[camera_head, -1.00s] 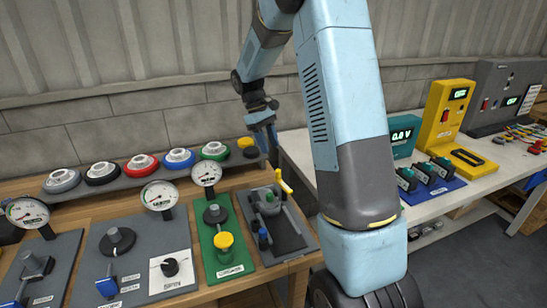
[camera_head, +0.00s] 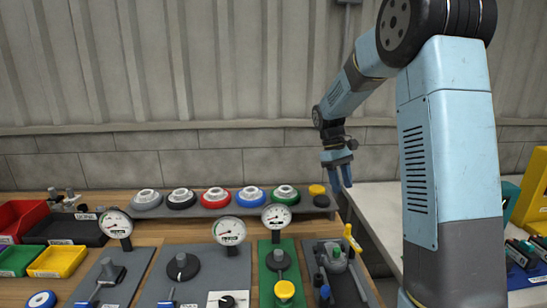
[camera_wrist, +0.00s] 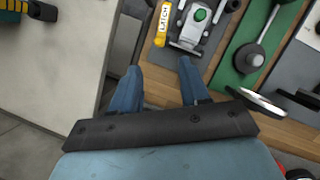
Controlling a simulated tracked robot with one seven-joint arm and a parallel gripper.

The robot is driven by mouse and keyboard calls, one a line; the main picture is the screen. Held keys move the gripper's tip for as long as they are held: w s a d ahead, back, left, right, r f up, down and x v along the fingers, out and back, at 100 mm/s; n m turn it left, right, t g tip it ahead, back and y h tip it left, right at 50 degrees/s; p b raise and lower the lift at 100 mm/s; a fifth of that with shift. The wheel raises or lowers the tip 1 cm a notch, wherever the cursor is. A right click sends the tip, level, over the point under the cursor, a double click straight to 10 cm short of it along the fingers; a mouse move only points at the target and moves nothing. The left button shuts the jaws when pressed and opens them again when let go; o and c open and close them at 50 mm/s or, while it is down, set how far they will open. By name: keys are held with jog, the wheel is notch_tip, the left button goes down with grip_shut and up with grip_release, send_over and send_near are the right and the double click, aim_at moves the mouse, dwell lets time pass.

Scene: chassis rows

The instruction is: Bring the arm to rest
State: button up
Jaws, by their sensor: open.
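My gripper (camera_head: 342,179) hangs in the air in the head view, fingers pointing down, near the gap between the wooden bench (camera_head: 240,232) and the white table (camera_head: 372,197). In the wrist view its two blue fingers (camera_wrist: 160,82) are spread apart with nothing between them. The light blue arm is bent, with its upper joint high at the right of the head view.
Below the gripper, the bench's right end holds a dark board (camera_head: 330,270) with a clamp and a yellow handle (camera_head: 352,238). Several coloured rings stand on a rear shelf, with gauges (camera_head: 230,231) before them. Red, green and yellow bins (camera_head: 58,261) are at left.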

jog(key=s+a+r+m+t+y, duration=0.1)
jog(key=s+r+m+t, duration=0.2)
jog(key=s, duration=1.2)
jog(key=s+a+r+m+t+y, duration=0.1)
jog(key=s+r+t, duration=0.5)
jog(key=s, duration=0.9)
notch_tip(320, 180, up, 4)
jog(key=shift+s+a+f+m, duration=0.2)
jog(key=shift+s+a+m, duration=0.25)
jog(key=shift+m, duration=0.55)
